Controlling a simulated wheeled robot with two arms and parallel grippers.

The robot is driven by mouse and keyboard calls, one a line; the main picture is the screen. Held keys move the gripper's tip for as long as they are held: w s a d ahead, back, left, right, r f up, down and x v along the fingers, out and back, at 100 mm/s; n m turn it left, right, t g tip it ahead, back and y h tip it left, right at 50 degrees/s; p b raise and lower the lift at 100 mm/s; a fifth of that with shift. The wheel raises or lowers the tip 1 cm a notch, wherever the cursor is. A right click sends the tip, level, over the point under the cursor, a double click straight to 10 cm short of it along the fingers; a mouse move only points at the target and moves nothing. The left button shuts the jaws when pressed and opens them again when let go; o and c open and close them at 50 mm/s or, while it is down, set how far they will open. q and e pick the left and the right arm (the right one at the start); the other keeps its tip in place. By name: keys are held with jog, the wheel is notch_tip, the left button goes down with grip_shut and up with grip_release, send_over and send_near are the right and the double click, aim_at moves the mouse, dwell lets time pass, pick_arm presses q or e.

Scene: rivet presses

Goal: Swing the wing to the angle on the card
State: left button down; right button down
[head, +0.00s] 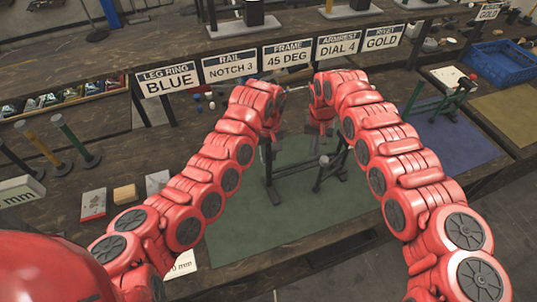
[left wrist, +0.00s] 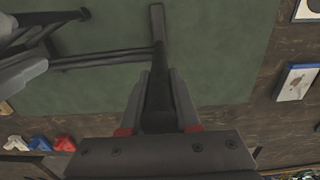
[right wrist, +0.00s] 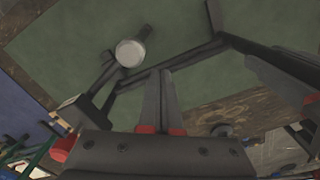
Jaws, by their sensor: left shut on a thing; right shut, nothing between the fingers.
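The card reading FRAME 45 DEG (head: 288,54) hangs on the shelf front behind my arms. A dark metal frame (head: 331,172) of bars stands on the green mat (head: 270,225); I cannot read its wing's angle. My left gripper (head: 267,143) is at the frame's left side. In the left wrist view its fingers (left wrist: 159,78) are shut on a dark bar (left wrist: 157,30) of the frame, likely the wing. My right gripper (head: 321,130) is above the frame. In the right wrist view its fingers (right wrist: 160,78) are shut and empty, near a bar with a round pale end (right wrist: 130,53).
Other cards hang beside it, including RAIL NOTCH 3 (head: 230,66) and ARMREST DIAL 4 (head: 339,45). Colored posts (head: 75,140) and small boxes (head: 93,204) stand left of the mat. A blue mat (head: 440,145) and blue crate (head: 502,64) are at the right. The mat's front is clear.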

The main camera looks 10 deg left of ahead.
aim_at(325, 160)
jog(key=shift+s+d, duration=0.1)
jog(key=shift+d, duration=0.05)
dwell(0.3)
jog(key=shift+s+d, duration=0.9)
jog(key=shift+s, duration=0.25)
jog(key=shift+s+d, duration=0.55)
dwell(0.4)
jog(key=shift+s+d, duration=0.45)
jog(key=shift+d, duration=0.25)
